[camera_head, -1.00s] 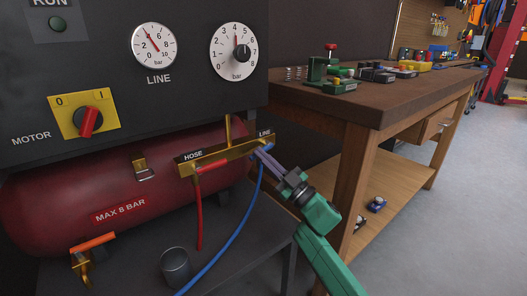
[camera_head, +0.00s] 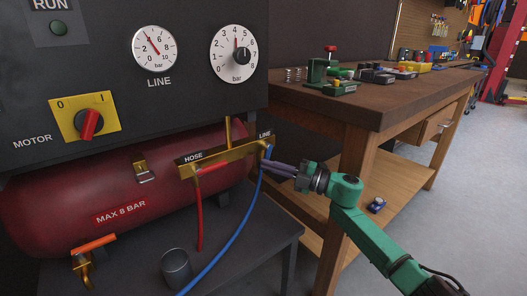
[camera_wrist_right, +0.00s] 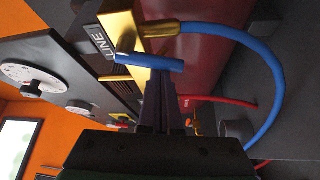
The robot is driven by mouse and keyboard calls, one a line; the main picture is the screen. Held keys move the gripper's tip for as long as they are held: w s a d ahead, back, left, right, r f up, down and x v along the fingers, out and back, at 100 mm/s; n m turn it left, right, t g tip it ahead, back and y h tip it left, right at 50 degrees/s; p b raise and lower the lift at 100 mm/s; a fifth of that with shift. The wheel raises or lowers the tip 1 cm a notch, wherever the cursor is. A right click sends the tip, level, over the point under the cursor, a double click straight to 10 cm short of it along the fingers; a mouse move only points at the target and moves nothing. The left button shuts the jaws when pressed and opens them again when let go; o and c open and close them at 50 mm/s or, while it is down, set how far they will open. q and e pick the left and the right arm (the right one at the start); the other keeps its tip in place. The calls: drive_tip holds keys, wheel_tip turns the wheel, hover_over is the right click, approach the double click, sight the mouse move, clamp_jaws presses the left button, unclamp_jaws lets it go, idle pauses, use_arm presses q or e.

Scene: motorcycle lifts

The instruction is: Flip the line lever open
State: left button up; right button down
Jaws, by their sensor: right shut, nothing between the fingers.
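The line lever is a small blue bar (camera_head: 268,152) at the LINE end of the brass manifold (camera_head: 222,155). In the right wrist view the blue lever (camera_wrist_right: 150,63) lies crosswise just beyond my fingertips, below the brass port with the blue hose (camera_wrist_right: 240,62). My right gripper (camera_head: 268,167) is shut and empty, coming in from the right with its tips at or very near the lever. I cannot tell whether they touch; the right wrist view shows the closed fingers (camera_wrist_right: 164,78) ending at the lever's underside. My left gripper is not in view.
A red lever (camera_head: 212,167) and red hose (camera_head: 199,215) are at the HOSE end. The blue hose (camera_head: 248,205) hangs close below my fingers. A red tank (camera_head: 60,205) lies behind, a grey cup (camera_head: 176,268) stands below, and a wooden workbench (camera_head: 375,112) is at right.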

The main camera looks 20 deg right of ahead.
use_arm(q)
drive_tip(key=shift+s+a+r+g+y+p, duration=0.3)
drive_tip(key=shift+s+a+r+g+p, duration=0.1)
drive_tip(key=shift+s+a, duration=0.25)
use_arm(e)
drive_tip(key=shift+w+d+f+n+g+h, duration=0.15)
drive_tip(key=shift+d+n+g+h, duration=0.15)
drive_tip(key=shift+n, duration=0.4)
drive_tip(key=shift+w+d+n+g+h, duration=0.1)
drive_tip(key=shift+d+n+g+h, duration=0.1)
drive_tip(key=shift+n+h, duration=0.35)
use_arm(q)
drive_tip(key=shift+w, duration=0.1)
use_arm(e)
drive_tip(key=shift+y, duration=0.25)
